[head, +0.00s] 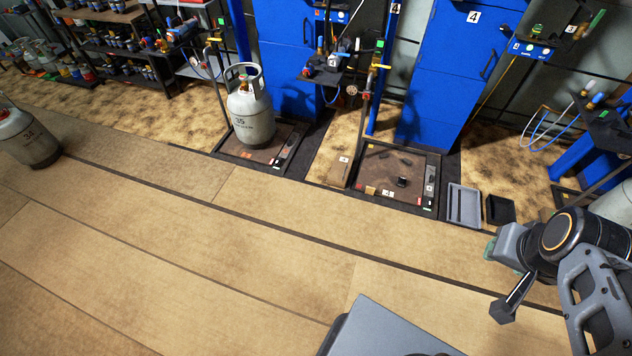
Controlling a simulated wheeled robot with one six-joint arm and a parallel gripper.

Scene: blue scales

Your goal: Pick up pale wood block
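A small tan block (370,190) lies on the front left part of the dark platform of the scale marked 4 (420,205). A larger brown wood-like block (340,172) stands on the floor along that scale's left edge. I cannot tell for sure which of the two is the pale wood block. My gripper (504,278) is at the lower right, well apart from both blocks. Its two fingers are spread, with bare floor showing between them. A pale green bit shows beside the upper finger, partly hidden.
A grey tray (464,205) and a black tray (499,210) lie right of the scale. A gas cylinder (250,112) stands on the left scale, another (26,138) at far left. Blue cabinets (452,70) stand behind. The wooden floor (230,260) in front is clear.

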